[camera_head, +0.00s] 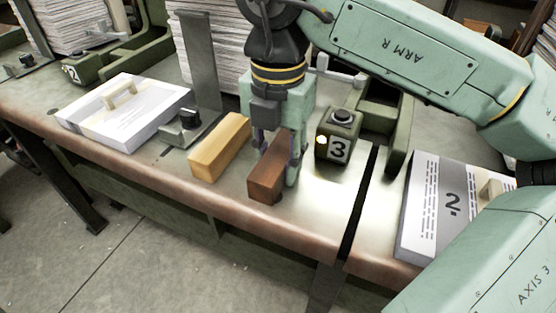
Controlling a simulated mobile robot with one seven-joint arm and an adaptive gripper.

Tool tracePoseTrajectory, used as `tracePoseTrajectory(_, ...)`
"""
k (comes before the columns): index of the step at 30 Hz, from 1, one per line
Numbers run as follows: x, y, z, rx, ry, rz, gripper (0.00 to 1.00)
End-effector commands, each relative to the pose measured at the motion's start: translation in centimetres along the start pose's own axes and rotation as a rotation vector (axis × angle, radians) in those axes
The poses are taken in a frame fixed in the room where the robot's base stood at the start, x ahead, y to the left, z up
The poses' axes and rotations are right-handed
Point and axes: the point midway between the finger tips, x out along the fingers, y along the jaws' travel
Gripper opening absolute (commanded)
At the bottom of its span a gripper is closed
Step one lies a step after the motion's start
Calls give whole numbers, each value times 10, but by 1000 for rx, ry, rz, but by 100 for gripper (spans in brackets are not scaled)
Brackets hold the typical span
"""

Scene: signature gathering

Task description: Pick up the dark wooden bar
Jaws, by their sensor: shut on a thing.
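The dark wooden bar (266,182) is a reddish-brown block near the front edge of the metal-topped bench (325,215). My gripper (275,165) comes down over it from above, its fingers on either side of the bar, and is shut on it. The bar's rear part is partly hidden by the fingers. I cannot tell whether the bar touches the bench or is slightly raised.
A light wooden bar (219,147) lies just left. A green box marked 3 (338,137) stands close on the right. A paper stack with a handle (124,112) lies left; another marked 2 (440,205) lies right. A grey upright plate (198,65) stands behind.

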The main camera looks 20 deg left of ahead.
Motion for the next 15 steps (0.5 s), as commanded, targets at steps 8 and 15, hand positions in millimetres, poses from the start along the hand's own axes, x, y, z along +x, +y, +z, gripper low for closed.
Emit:
tracePoseTrajectory(8,0,0,0,0,0,0,5)
tracePoseTrajectory(15,-6,0,0,1,-2,-1,5)
